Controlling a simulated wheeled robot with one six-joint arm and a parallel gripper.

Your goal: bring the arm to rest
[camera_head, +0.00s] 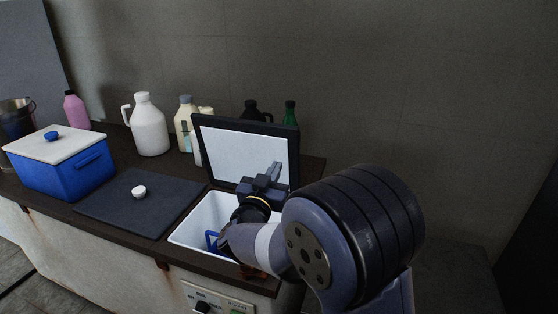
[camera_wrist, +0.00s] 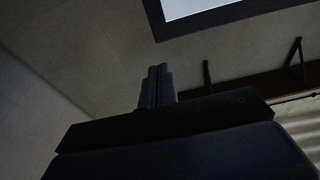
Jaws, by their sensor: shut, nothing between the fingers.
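My gripper (camera_head: 274,170) is above the open white tank (camera_head: 187,236) set into the dark counter, in front of its raised lid (camera_head: 243,150). Its fingers are together, with nothing between them. They also show together in the wrist view (camera_wrist: 157,86), with a corner of a pale panel with a dark frame (camera_wrist: 200,8) above. My arm reaches in from the lower right and hides the right part of the tank. A blue item (camera_head: 211,240) shows inside the tank, partly hidden by my arm.
Left of the tank lie a dark mat (camera_head: 110,207) with a small white round piece (camera_head: 139,192) and a blue box with a white lid (camera_head: 75,178). A white jug (camera_head: 149,128), a pink bottle (camera_head: 76,112) and other bottles stand along the wall. A control panel (camera_head: 215,302) is on the counter's front.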

